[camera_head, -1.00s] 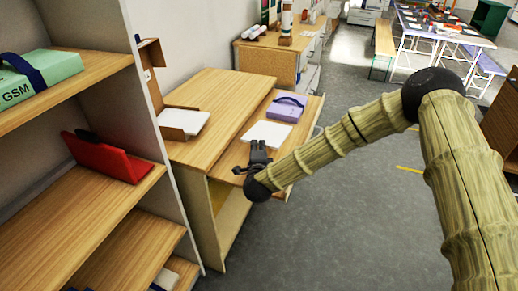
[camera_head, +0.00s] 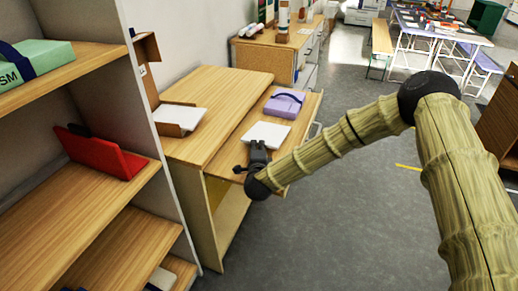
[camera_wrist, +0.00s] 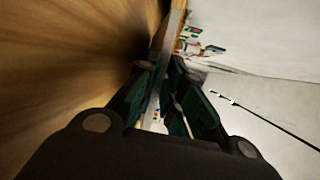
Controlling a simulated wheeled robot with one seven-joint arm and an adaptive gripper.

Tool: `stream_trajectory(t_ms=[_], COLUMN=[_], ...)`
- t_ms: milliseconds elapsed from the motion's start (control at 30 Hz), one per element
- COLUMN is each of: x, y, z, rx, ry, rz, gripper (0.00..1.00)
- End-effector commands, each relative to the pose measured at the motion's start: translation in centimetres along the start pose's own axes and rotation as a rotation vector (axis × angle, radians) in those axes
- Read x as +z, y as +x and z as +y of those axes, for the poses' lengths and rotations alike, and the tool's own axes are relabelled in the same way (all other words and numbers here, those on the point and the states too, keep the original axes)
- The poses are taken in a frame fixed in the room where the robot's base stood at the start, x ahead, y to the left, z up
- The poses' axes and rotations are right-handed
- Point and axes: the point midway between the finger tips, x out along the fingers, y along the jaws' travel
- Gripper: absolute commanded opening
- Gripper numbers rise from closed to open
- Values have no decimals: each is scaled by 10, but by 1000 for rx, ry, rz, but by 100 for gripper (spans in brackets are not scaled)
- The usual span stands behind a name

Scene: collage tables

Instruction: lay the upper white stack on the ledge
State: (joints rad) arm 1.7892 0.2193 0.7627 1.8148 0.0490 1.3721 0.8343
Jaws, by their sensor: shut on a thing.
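A white stack (camera_head: 267,132) shows at the near part of the pull-out ledge (camera_head: 232,155) in the head view. My gripper (camera_head: 257,148) is shut on its near edge. I cannot tell whether the stack touches the ledge. A second white stack (camera_head: 188,117) sits in an open cardboard holder (camera_head: 166,129) on the higher desk top, left of my gripper. In the wrist view my gripper's fingers (camera_wrist: 162,78) are close together beside a blurred wooden surface; what they hold is hard to make out there.
A purple box (camera_head: 284,103) with a dark strap lies on the ledge behind the held stack. The desk top (camera_head: 215,95) is mostly bare. A shelf unit with a red folder (camera_head: 100,153) and a green box (camera_head: 35,70) stands at left. Open floor (camera_head: 340,200) lies at right.

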Motion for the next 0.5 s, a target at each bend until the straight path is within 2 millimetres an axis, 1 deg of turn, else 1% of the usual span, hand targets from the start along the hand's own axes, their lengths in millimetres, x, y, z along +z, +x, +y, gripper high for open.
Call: stream_trajectory(t_ms=[467, 500], x=[-1, -1], y=[2, 2], z=[2, 2], rx=[-2, -2], ry=[0, 0], rz=[0, 0], gripper=[0, 13])
